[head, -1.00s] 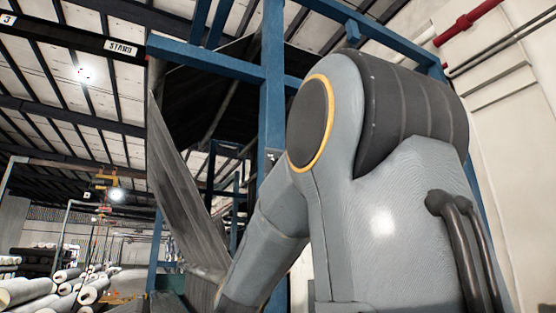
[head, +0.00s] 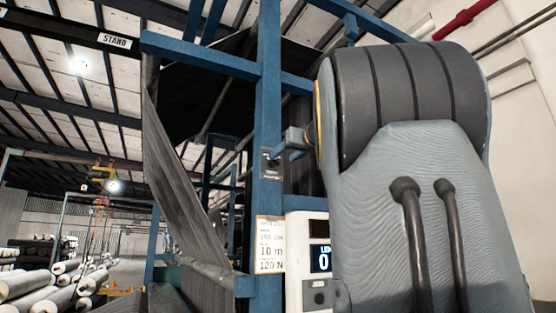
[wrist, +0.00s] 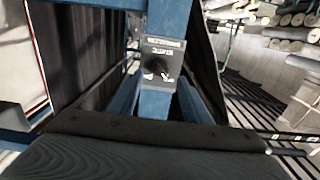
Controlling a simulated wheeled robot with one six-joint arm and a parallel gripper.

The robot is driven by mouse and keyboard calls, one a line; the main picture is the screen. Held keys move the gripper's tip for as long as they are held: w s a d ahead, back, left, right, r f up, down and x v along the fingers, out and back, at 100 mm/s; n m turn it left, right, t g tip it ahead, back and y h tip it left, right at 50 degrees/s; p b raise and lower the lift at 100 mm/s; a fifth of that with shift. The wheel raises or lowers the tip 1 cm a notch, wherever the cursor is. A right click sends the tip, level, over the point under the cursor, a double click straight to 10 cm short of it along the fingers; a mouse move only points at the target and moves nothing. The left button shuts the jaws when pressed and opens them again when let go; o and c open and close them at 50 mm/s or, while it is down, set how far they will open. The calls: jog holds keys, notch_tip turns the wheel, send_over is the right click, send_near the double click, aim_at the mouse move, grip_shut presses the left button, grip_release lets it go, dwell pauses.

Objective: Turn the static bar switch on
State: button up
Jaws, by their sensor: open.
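The static bar switch (wrist: 160,62) is a dark plate with upside-down lettering and a black knob with white marks by it, on a blue post in the wrist view. The knob's exact setting is too small to tell. In the head view the dark switch plate (head: 270,164) is on the upright blue post, partly covered by my gripper (head: 292,142). In the wrist view my gripper (wrist: 159,82) is open, its two blue-grey fingers on either side of the post, just short of the knob. I cannot tell whether they touch anything.
A paper sheet (head: 270,244) hangs on the post below the switch. A white box with a display (head: 320,258) stands beside it. A dark web of fabric (head: 185,190) slopes down left of the post. Several rolls (head: 50,280) lie far left.

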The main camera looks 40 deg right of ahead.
aim_at(277, 161)
jog(key=shift+p+x, duration=1.3)
jog(key=shift+x, duration=1.8)
jog(key=c, duration=1)
